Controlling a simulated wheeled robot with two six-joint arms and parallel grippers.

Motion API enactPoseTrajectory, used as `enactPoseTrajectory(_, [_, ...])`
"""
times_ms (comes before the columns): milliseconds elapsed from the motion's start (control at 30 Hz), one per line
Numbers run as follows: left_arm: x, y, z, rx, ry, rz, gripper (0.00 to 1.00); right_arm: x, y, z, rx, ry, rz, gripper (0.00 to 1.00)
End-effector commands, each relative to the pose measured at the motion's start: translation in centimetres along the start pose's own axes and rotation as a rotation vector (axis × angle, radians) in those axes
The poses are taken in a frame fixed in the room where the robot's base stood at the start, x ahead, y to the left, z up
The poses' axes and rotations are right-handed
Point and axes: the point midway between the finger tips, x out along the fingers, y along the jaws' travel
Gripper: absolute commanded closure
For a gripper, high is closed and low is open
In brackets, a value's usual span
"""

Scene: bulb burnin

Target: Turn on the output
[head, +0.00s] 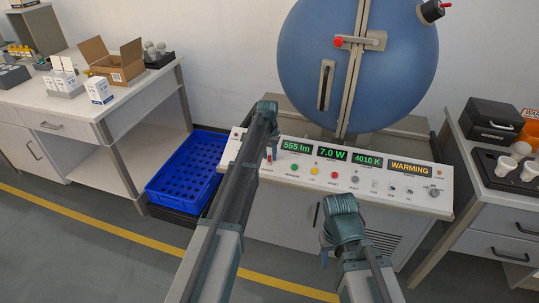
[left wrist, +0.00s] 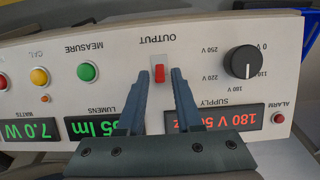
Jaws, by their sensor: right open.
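The red OUTPUT rocker switch (left wrist: 159,73) sits on the light control panel (left wrist: 205,40), which appears upside down in the left wrist view. My left gripper (left wrist: 160,78) is open, with one finger on each side of the switch and visible gaps between. In the head view my left gripper (head: 270,154) is at the panel's left part, and the arm hides the supply display and knob. My right gripper (head: 326,256) hangs in front of the panel's lower right; its fingers are hard to make out.
The SUPPLY knob (left wrist: 241,62) is beside the switch. Green MEASURE (left wrist: 87,71) and yellow CAL (left wrist: 39,76) buttons are on its other side. A blue sphere (head: 310,60) rises behind; a blue crate (head: 165,205) stands left.

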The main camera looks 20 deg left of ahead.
Motion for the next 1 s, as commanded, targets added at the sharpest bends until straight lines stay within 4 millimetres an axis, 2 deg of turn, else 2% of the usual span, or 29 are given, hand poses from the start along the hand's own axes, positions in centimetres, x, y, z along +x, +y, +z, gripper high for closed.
enactPoseTrajectory(367, [-0.1,0.0,0.0,0.0,0.001,0.0,0.55,-0.1,0.0,0.0,0.0,0.0,0.0,0.5])
enactPoseTrajectory(567, [-1.1,0.0,0.0,0.0,0.001,0.0,0.55,-1.0,0.1,0.1,0.0,0.0,0.0,0.5])
enactPoseTrajectory(767, [-3.2,0.0,-0.1,0.0,0.001,0.0,0.55,-3.2,0.3,0.2,0.0,0.0,0.0,0.5])
enactPoseTrajectory(1000, [-6.9,0.0,-0.1,0.0,0.001,0.0,0.55,-6.8,0.7,0.4,0.001,0.0,0.0,0.5])
